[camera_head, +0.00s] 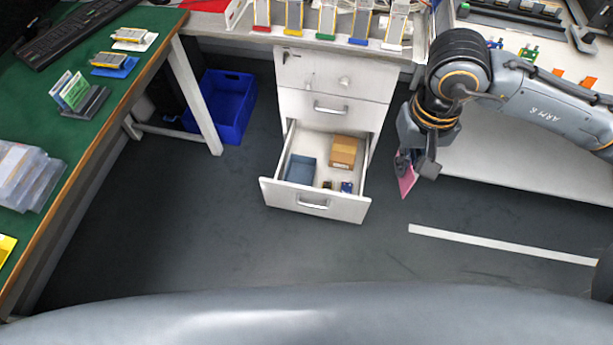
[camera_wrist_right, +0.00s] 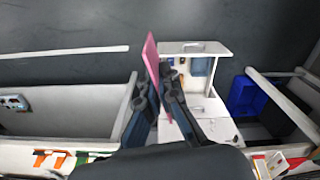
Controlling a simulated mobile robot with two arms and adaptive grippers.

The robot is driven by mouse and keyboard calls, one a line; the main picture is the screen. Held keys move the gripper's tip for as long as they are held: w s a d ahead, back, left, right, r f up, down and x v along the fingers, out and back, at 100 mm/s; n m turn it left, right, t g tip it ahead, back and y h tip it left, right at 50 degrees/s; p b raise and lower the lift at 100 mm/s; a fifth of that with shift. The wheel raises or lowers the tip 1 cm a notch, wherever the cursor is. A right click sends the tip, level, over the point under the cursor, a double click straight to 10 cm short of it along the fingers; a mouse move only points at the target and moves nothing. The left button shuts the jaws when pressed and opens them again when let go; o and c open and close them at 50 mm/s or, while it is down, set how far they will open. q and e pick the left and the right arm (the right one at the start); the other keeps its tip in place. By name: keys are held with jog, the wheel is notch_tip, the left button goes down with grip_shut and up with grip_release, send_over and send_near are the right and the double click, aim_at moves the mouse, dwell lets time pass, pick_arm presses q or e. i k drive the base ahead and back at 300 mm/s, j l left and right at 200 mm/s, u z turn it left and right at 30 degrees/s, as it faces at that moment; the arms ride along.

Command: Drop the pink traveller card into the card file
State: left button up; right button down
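The pink traveller card (camera_head: 408,181) hangs from my right gripper (camera_head: 416,163), to the right of the open drawer. In the right wrist view the card (camera_wrist_right: 151,57) stands between the two dark fingers of the right gripper (camera_wrist_right: 158,88), which are closed on it. A dark grey holder with upright green and white cards (camera_head: 86,103), which looks like the card file, stands on the green table at the left, far from the right gripper. My left gripper is in neither view.
An open white drawer (camera_head: 318,207) holds a blue-grey bin (camera_head: 300,169) and a cardboard box (camera_head: 343,152). A blue crate (camera_head: 226,105) stands on the floor beneath the benches. Clear plastic sleeves (camera_head: 25,178) and pouch-cell stands (camera_head: 112,62) occupy the green table (camera_head: 95,137). Floor in front is open.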

aim_at(304, 181)
jog(key=i+l+u, duration=0.15)
jog(key=i+l, duration=0.8)
